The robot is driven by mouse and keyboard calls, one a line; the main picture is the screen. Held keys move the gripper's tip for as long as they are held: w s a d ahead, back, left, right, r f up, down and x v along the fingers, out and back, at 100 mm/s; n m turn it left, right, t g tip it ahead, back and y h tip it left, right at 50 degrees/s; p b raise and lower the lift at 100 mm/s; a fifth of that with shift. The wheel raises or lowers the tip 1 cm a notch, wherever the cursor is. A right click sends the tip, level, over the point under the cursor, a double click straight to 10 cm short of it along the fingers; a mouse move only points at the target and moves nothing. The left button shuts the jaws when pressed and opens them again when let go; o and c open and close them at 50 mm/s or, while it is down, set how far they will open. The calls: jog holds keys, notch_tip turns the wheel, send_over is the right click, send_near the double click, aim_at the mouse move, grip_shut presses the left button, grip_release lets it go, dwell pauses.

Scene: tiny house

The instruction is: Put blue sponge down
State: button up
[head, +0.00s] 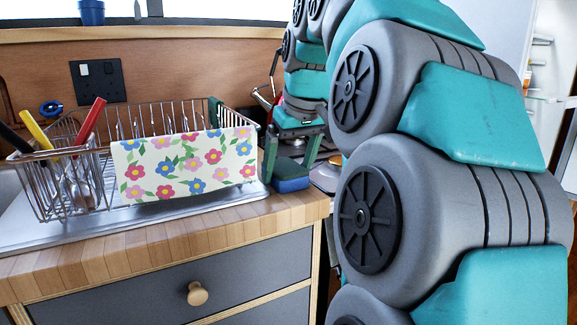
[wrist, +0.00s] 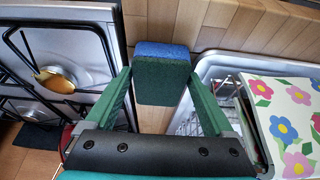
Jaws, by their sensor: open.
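The blue sponge (head: 291,175) has a blue part and a dark green part. In the head view it appears to rest on the wooden counter (head: 150,247), just right of the dish rack's tray. It also shows in the wrist view (wrist: 163,85), between the two green fingers. My gripper (head: 292,150) is open, its fingers spread on either side of the sponge. In the wrist view small gaps show between the fingers and the sponge. The sponge's underside is hidden.
A wire dish rack (head: 165,118) with a flowered cloth (head: 188,165) stands left of the sponge. The stove (wrist: 55,75) is at the left of the wrist view. A drawer (head: 130,290) is below the counter. My arm hides much of the head view's right side.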

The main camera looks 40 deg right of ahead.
jog(key=shift+v, duration=0.95)
jog(key=shift+p+v, duration=0.8)
jog(key=shift+v, duration=2.15)
